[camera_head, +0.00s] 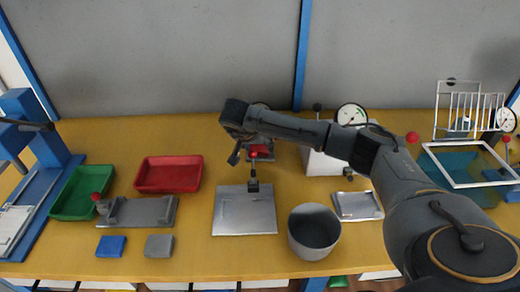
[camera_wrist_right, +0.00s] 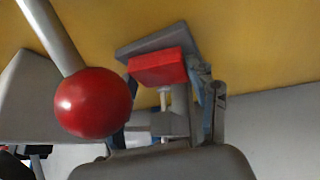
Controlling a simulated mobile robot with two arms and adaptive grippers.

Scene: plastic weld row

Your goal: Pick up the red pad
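The red pad (camera_wrist_right: 157,67) is a small block in the right wrist view, in front of a dark grey plate (camera_wrist_right: 150,42). It shows between the fingers of my right gripper (camera_wrist_right: 167,92), which look spread apart. I cannot tell if they touch the pad. In the head view my right gripper (camera_head: 251,156) hangs above the back middle of the bench, behind the metal plate. A red patch there (camera_head: 265,148) seems to be the pad, partly hidden by the gripper and a red knob. My left gripper is out of view.
A red ball knob (camera_wrist_right: 93,102) on a rod is close beside my right gripper. A metal plate (camera_head: 245,215), grey bin (camera_head: 314,250), red tray (camera_head: 169,174), green tray (camera_head: 72,205), blue pad (camera_head: 111,246) and grey pad (camera_head: 159,245) occupy the bench.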

